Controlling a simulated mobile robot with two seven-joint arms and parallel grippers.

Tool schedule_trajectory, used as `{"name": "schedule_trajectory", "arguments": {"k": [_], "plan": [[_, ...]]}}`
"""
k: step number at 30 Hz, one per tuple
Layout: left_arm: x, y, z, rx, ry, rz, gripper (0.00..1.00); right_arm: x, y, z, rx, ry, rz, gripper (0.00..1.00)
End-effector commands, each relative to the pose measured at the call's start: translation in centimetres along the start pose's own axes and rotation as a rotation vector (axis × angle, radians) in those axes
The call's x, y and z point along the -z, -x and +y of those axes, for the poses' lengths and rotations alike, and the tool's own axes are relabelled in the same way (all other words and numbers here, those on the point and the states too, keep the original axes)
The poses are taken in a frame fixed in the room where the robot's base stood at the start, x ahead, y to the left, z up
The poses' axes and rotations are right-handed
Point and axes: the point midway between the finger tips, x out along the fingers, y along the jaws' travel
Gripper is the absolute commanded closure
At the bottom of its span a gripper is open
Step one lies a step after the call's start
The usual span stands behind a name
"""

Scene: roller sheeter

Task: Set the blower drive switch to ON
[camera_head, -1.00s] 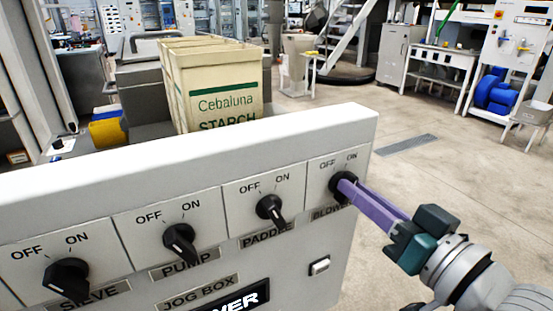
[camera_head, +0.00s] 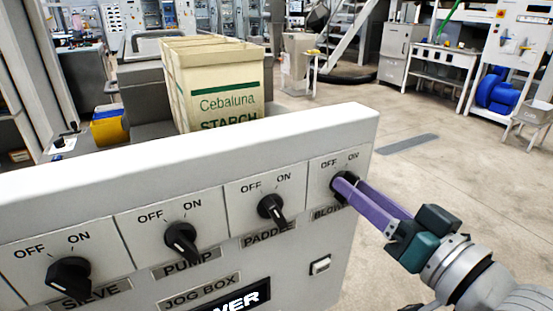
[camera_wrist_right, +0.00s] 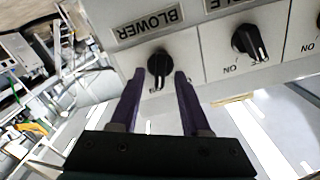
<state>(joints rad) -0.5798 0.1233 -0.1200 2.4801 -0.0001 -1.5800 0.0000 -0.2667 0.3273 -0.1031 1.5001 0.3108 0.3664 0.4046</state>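The blower drive switch is a round black knob with a raised grip at the right end of the panel; its BLOWER label is partly covered in the head view. In the right wrist view the blower knob (camera_wrist_right: 159,64) has its white line pointing down, close to the ON mark. My right gripper (camera_head: 341,187) reaches it from the lower right with purple fingers. In the right wrist view the gripper (camera_wrist_right: 156,77) has one finger on each side of the knob, with visible gaps, so it looks open. The OFF mark is hidden there. My left gripper is not in view.
The paddle knob (camera_head: 271,207), pump knob (camera_head: 181,241) and sieve knob (camera_head: 67,276) sit left on the same panel (camera_head: 190,171). A small rocker switch (camera_head: 320,264) is below. Starch bags (camera_head: 216,90) stand behind.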

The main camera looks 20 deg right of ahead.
Motion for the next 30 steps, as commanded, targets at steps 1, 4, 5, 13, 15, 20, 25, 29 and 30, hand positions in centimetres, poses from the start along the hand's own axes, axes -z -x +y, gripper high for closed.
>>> {"name": "schedule_trajectory", "arguments": {"k": [1,4,5,13,15,20,25,29,30], "plan": [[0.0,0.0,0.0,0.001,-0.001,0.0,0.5,0.0,0.0,0.0,0.0,0.0,0.0,0.54],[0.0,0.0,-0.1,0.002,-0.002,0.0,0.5,0.0,0.0,0.0,0.0,0.001,0.0,0.54],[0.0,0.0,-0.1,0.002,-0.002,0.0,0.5,0.0,0.0,0.0,0.0,0.001,0.0,0.54],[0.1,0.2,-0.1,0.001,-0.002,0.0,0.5,-0.1,2.9,0.0,-0.001,0.001,-0.005,0.54],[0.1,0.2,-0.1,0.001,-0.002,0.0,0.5,-0.1,4.4,0.0,-0.001,0.001,-0.005,0.54],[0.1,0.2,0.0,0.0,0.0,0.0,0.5,-0.1,7.5,0.0,-0.001,0.001,-0.004,0.54],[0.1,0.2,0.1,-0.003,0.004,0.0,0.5,-0.1,9.5,0.0,-0.001,0.001,-0.002,0.54],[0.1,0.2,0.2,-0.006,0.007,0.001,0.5,0.0,9.9,0.0,0.0,0.001,0.0,0.54],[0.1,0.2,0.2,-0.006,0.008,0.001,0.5,0.0,10.0,0.0,0.0,0.001,0.0,0.54]]}}
